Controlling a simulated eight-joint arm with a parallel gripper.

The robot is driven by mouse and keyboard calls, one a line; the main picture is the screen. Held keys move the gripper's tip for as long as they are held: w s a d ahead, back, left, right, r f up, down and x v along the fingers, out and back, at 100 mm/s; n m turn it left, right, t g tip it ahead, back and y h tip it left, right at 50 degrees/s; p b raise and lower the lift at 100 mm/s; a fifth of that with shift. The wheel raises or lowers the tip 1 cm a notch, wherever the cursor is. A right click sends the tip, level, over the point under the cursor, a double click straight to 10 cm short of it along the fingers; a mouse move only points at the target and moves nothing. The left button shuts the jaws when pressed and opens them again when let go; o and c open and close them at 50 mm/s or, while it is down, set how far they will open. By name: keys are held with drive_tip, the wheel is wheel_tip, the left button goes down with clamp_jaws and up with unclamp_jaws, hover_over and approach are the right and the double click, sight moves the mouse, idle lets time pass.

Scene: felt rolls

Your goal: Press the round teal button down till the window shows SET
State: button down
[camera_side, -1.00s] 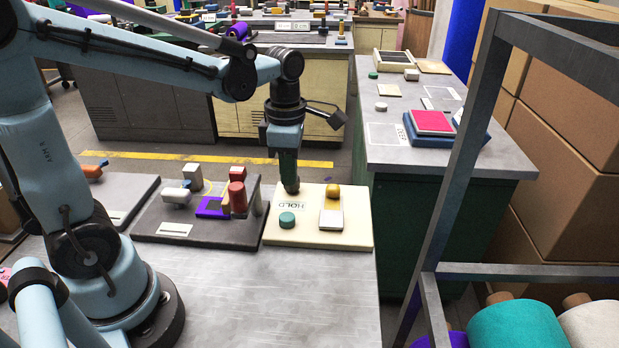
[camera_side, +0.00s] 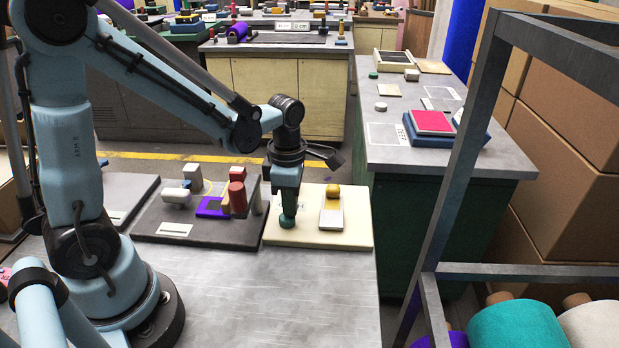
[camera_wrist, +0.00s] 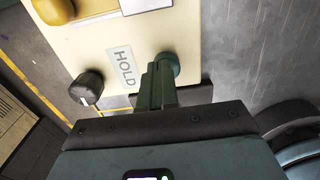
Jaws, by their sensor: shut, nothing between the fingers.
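The round teal button (camera_side: 287,222) sits at the front left of the cream panel (camera_side: 345,236). My gripper (camera_side: 289,212) is shut and empty, pointing down with its tip right over the button. The tip looks to be at the button's top; I cannot tell how far the button is pressed. In the wrist view the button (camera_wrist: 170,62) shows past my shut fingers (camera_wrist: 161,72), which cover part of it. The window (camera_wrist: 123,67) reads HOLD in the wrist view; my gripper hides it in the side view.
To the left stands a dark board (camera_side: 160,225) with a red cylinder (camera_side: 237,197) and several blocks. The grey bench front (camera_side: 270,290) is clear.

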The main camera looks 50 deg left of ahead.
sight(287, 219)
drive_tip(key=shift+f, duration=1.15)
idle(0.9)
wheel_tip(287, 219, up, 14)
idle(0.8)
drive_tip(key=shift+r, duration=0.1)
drive_tip(key=s+m+t, duration=0.1)
drive_tip(key=m+t, duration=0.1)
drive_tip(key=m, duration=0.7)
drive_tip(key=s+d+f+m+t, duration=0.1)
drive_tip(key=s+m+t, duration=0.1)
drive_tip(key=m, duration=0.7)
drive_tip(key=s+d+f+m+t, duration=0.1)
drive_tip(key=m+t, duration=0.2)
drive_tip(key=m, duration=0.6)
drive_tip(key=shift+s, duration=0.2)
